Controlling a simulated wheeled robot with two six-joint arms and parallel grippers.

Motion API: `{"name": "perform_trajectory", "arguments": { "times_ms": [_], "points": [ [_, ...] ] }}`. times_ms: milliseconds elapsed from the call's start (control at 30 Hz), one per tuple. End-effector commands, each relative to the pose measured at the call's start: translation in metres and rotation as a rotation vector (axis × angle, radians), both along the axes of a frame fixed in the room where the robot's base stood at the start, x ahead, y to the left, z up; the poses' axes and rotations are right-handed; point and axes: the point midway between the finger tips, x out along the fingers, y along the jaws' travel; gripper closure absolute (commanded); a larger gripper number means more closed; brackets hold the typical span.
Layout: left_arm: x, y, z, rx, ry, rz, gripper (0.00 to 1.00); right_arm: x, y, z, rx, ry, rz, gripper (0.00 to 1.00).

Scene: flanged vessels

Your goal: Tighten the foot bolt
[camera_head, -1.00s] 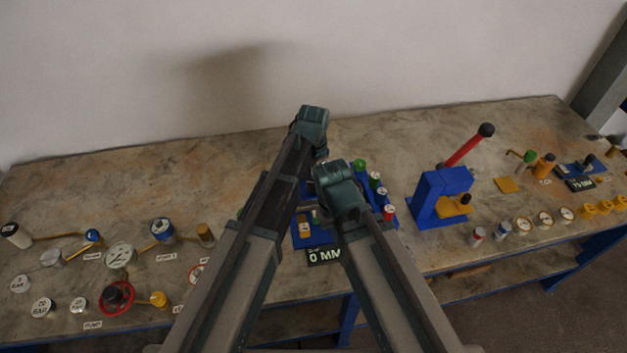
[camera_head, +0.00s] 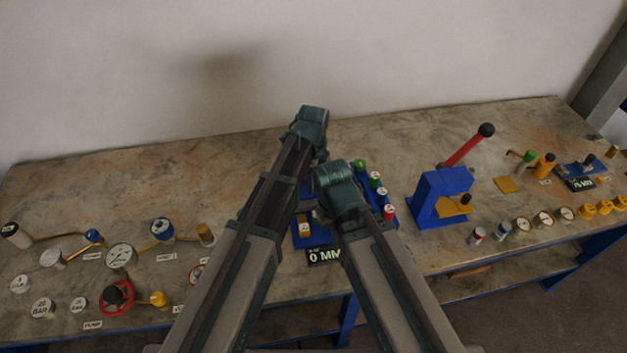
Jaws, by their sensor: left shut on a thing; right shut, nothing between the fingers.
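My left gripper (camera_head: 312,120) is the higher one, over the back of the blue fixture (camera_head: 310,238) in the middle of the bench. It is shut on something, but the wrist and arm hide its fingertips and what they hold. My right gripper (camera_head: 338,180) is lower and just to the right, over the same fixture. It is shut with nothing between its fingers, which are hidden under the wrist. I cannot make out the foot bolt; my arms cover much of the fixture. A dark display reading "0 MM" (camera_head: 322,256) sits at the fixture's front.
Capped green, white and red pieces (camera_head: 376,181) stand at the fixture's right. A blue press (camera_head: 432,197) with a red lever (camera_head: 467,147) stands further right. Gauges and a red handwheel (camera_head: 117,297) crowd the bench's left. The bench back (camera_head: 130,175) is clear.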

Motion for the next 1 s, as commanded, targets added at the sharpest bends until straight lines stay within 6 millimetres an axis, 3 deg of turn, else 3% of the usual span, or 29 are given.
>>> {"name": "perform_trajectory", "arguments": {
  "times_ms": [400, 1000],
  "points": [
    [-0.0004, 0.0000, -0.0001, 0.000, 0.001, -0.222, 1.00, 0.0000, 0.0000, -0.0001, 0.000, 0.000, 0.000, 1.00],
    [-0.0003, 0.0000, -0.0001, 0.000, 0.001, -0.274, 1.00, 0.0000, 0.0000, -0.0001, 0.000, 0.000, 0.000, 1.00]
  ]
}}
